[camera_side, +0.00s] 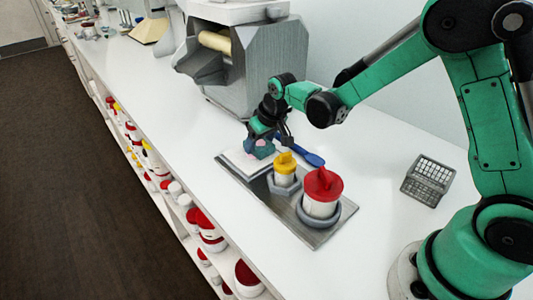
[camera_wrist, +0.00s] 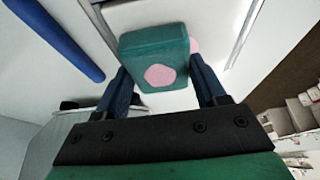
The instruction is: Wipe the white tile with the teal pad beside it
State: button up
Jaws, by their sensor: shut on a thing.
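The teal pad (camera_wrist: 150,48) is between the fingers of my gripper (camera_wrist: 160,68), which is shut on it. A round pink patch shows on the pad's near face. The pad also shows in the side view (camera_side: 259,150), under my gripper (camera_side: 264,139) and over the white tile (camera_side: 240,163). The tile lies flat at the far left end of a metal tray, partly hidden by the pad and gripper. Another pink patch (camera_wrist: 195,46) shows just right of the pad in the wrist view, seemingly on the tile. I cannot tell whether the pad touches the tile.
On the metal tray (camera_side: 297,224) stand a yellow-lidded jar (camera_side: 285,166) and a red-lidded jar (camera_side: 322,190). A blue-handled tool (camera_side: 313,159) lies behind the tile. A grey mill (camera_side: 240,65) stands behind. A grey basket (camera_side: 428,181) is at right. The counter's front strip is clear.

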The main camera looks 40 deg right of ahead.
aim_at(238, 158)
jog(key=shift+d, duration=0.5)
jog(key=shift+a, duration=1.85)
jog(key=shift+a+r, duration=0.1)
jog(key=shift+a, duration=1.25)
jog(key=shift+d, duration=3.2)
jog(key=shift+a, duration=3.2)
notch_tip(238, 158, up, 8)
